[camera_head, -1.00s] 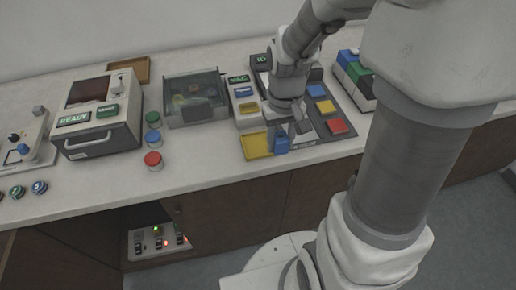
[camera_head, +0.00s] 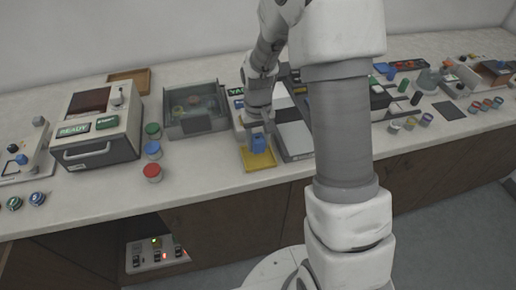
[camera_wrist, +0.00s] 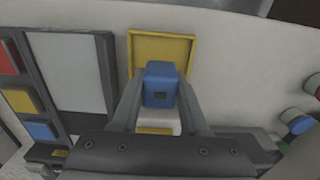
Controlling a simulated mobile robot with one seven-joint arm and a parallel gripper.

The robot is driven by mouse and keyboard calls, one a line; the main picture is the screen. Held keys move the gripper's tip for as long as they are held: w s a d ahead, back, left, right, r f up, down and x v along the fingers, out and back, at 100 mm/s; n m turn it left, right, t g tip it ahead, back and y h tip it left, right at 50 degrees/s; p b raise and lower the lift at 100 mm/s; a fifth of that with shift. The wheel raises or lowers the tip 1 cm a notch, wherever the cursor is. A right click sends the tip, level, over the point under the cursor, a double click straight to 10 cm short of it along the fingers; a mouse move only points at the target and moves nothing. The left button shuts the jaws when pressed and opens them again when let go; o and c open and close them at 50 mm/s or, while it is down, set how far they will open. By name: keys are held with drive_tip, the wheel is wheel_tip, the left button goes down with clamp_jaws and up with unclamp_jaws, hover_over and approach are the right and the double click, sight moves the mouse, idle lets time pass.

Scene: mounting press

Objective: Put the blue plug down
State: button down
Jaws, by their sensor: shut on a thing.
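The blue plug (camera_wrist: 159,84) is between the two fingers of my gripper (camera_wrist: 160,103) in the wrist view, with a pale part below the blue. In the head view the blue plug (camera_head: 258,142) is over the yellow tray (camera_head: 262,163), under my gripper (camera_head: 257,130). The yellow tray also shows behind the plug in the wrist view (camera_wrist: 186,48). My gripper is shut on the plug. I cannot tell whether the plug's underside touches the tray.
A dark panel with a pale plate (camera_head: 297,140) lies right of the tray. A clear-lidded box (camera_head: 194,110) and the READY machine (camera_head: 100,125) stand to the left. Red, blue and green round jars (camera_head: 152,172) stand between machine and tray.

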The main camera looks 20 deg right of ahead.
drive_tip(key=shift+f, duration=1.8)
drive_tip(key=shift+c, duration=2.1)
unclamp_jaws()
drive_tip(key=shift+r, duration=0.1)
drive_tip(key=shift+r, duration=0.15)
wheel_tip(320, 180, up, 11)
drive_tip(key=shift+r+p, duration=0.15)
drive_tip(key=shift+p, duration=0.3)
drive_tip(key=shift+s+r, duration=0.1)
drive_tip(key=shift+r, duration=0.6)
wheel_tip(320, 180, up, 10)
drive_tip(key=t, duration=0.2)
hover_over(258, 149)
drive_tip(key=s, duration=0.6)
drive_tip(key=s+r+t, duration=0.3)
drive_tip(key=s+r, duration=0.3)
drive_tip(key=s, duration=0.6)
drive_tip(key=shift+s+d+t, duration=0.25)
drive_tip(key=shift+t, duration=0.05)
